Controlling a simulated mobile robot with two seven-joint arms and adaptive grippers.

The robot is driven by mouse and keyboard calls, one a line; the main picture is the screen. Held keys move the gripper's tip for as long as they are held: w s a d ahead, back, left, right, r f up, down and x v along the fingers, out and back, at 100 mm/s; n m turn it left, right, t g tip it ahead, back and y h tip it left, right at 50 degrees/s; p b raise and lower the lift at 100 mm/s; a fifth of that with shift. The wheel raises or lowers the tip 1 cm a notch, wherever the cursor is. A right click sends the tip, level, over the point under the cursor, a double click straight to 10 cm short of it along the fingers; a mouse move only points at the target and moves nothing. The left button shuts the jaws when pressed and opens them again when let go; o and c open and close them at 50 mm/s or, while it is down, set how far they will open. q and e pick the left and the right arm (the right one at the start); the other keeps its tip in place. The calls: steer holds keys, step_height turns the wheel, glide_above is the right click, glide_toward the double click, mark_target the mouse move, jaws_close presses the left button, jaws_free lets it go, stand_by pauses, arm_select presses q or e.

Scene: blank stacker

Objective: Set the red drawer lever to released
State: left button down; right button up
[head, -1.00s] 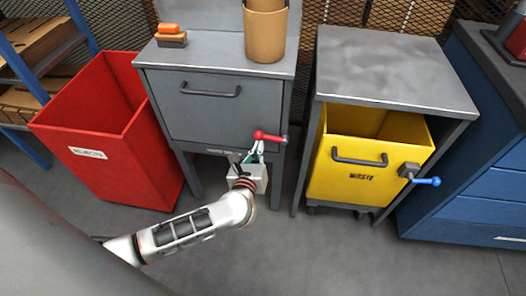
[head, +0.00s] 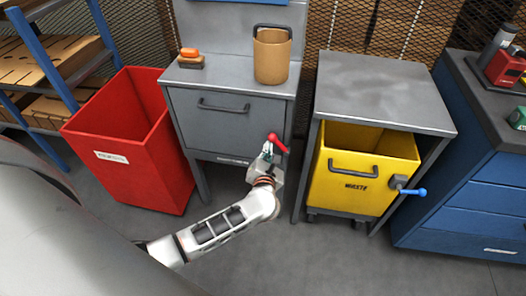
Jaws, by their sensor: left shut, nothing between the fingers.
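The red lever (head: 278,143) is on the front right edge of the grey drawer cabinet (head: 182,73). Its round knob points up and to the left, and the lever slants down to its pivot on the right. The grey drawer (head: 225,122) has a dark bar handle and looks closed. My left gripper (head: 267,151) is shut and empty just below the lever's knob. It looks close to the lever or touching it; I cannot tell which. My right gripper is not in view.
A red bin (head: 148,160) stands left of the cabinet. A yellow waste bin (head: 352,188) with a blue lever (head: 412,191) sits under a grey table (head: 385,88) on the right. A brush (head: 190,60) and brown bucket (head: 272,56) stand on the cabinet.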

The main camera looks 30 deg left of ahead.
mark_target(275, 140)
arm_select(q)
steer(key=m, duration=0.1)
steer(key=d+r+m+y+p, duration=0.1)
steer(key=d+r+m, duration=0.1)
steer(key=shift+w+d+r+m, duration=0.15)
steer(key=shift+w+d+m, duration=0.1)
steer(key=shift+w+m, duration=0.1)
steer(key=shift+w+d+r+m+t+y, duration=0.15)
steer(key=shift+d+m+y, duration=0.2)
steer(key=shift+d+m, duration=0.35)
steer(key=shift+w+d+r+m+t+y, duration=0.15)
steer(key=shift+d+m+y, duration=0.2)
steer(key=shift+m, duration=0.5)
